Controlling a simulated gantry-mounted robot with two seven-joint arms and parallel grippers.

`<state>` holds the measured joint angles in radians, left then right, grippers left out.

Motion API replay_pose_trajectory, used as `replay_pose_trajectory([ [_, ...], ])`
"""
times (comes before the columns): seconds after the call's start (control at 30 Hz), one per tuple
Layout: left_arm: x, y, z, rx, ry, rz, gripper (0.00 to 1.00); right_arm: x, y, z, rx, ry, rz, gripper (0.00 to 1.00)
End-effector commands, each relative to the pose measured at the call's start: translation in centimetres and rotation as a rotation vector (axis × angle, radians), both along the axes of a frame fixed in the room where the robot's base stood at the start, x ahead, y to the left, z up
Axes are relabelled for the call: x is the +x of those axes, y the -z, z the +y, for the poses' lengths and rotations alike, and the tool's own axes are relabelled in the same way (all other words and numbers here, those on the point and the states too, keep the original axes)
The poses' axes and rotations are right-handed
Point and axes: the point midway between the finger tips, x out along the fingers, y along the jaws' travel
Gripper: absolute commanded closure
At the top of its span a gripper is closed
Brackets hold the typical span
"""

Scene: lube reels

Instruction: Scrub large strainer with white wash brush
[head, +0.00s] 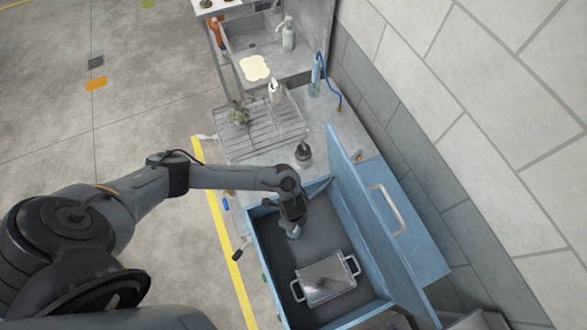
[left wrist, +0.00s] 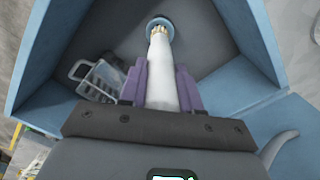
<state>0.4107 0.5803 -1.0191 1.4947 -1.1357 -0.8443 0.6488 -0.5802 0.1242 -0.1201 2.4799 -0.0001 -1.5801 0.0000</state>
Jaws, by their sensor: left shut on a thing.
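My left gripper (head: 292,210) reaches down into an open blue box. In the left wrist view its purple fingers are shut on the white wash brush (left wrist: 163,80). The brush's pale handle points away from the gripper, with a tan part and a round blue-grey part at its far end. In the head view only a small pale blue-grey end of the brush (head: 293,232) shows below the gripper. The large strainer (head: 325,279), metal with two side handles, lies on the box floor, apart from the brush. Part of it also shows in the left wrist view (left wrist: 98,78).
The blue box (head: 264,252) has tall walls and a raised panel with a metal handle (head: 388,205) on the right. A wire rack (head: 262,128), a dark round object (head: 303,152) and bottles stand on the counter behind. Box floor between gripper and strainer is clear.

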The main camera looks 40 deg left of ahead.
Motion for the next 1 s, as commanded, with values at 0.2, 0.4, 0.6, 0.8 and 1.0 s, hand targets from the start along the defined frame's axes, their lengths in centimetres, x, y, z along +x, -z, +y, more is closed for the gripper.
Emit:
replay_pose_trajectory([
  [0.2, 0.0, 0.0, 0.0, 0.0, 0.0, -0.001, 1.0, 0.0, 0.0, 0.1, 0.005, 0.004, 0.0, 0.57],
  [0.4, 0.0, 0.2, 0.0, 0.0, 0.0, 0.0, 1.0, 0.0, 0.1, 0.2, 0.008, 0.006, 0.0, 0.57],
  [0.6, 0.0, 0.6, 0.0, 0.0, -0.001, 0.0, 1.0, 0.0, 0.4, 0.2, 0.008, 0.006, 0.0, 0.57],
  [0.8, 0.0, 1.0, 0.0, 0.0, 0.0, 0.0, 1.0, 0.0, 0.6, 0.2, 0.007, 0.004, 0.0, 0.57],
  [1.0, 0.1, 1.1, 0.0, 0.0, 0.0, 0.0, 1.0, 0.0, 0.6, 0.0, 0.001, 0.001, 0.0, 0.57],
])
